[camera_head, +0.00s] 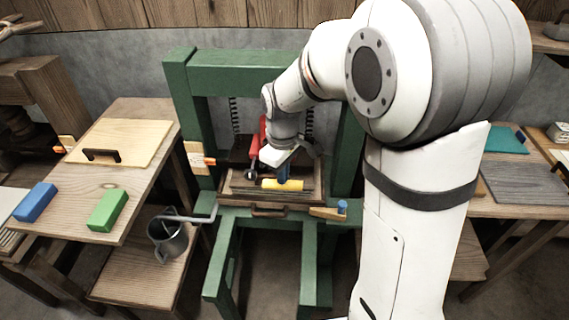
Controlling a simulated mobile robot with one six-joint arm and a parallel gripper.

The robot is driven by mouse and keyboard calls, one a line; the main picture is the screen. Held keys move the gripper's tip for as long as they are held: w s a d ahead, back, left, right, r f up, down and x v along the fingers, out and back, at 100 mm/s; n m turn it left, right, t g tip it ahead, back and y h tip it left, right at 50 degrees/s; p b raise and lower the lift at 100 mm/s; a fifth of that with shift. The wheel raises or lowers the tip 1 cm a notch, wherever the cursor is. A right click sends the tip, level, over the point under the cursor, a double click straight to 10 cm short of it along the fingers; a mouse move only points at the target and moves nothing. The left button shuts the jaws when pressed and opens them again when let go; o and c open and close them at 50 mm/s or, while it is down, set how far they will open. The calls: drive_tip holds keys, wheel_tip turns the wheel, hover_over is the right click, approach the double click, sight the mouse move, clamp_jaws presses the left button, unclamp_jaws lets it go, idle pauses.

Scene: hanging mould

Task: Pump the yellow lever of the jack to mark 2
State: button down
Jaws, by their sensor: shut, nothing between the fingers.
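The yellow lever (283,185) lies crosswise, low at the front of the green press frame (245,79). My gripper (284,176) is shut and empty, pointing down just above and behind the lever. I cannot tell whether the fingertips touch it. A red part (262,131), perhaps of the jack, stands behind and left of my gripper, partly hidden by my wrist. A pale board (196,158) with an orange pointer (209,161) is on the frame's left post. Its marks are too small to read.
My arm covers the frame's right side. On the left bench are a board with a dark handle (120,142), a blue block (35,202) and a green block (107,209). A grey jug (168,238) stands on the lower shelf. A right bench holds a teal sheet (498,139).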

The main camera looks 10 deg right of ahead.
drive_tip(key=shift+f, duration=0.1)
wheel_tip(320, 180, down, 14)
drive_tip(key=b, duration=1)
wheel_tip(320, 180, up, 14)
drive_tip(key=p, duration=1)
idle(1.4)
wheel_tip(320, 180, up, 6)
drive_tip(key=p, duration=0.4)
idle(0.4)
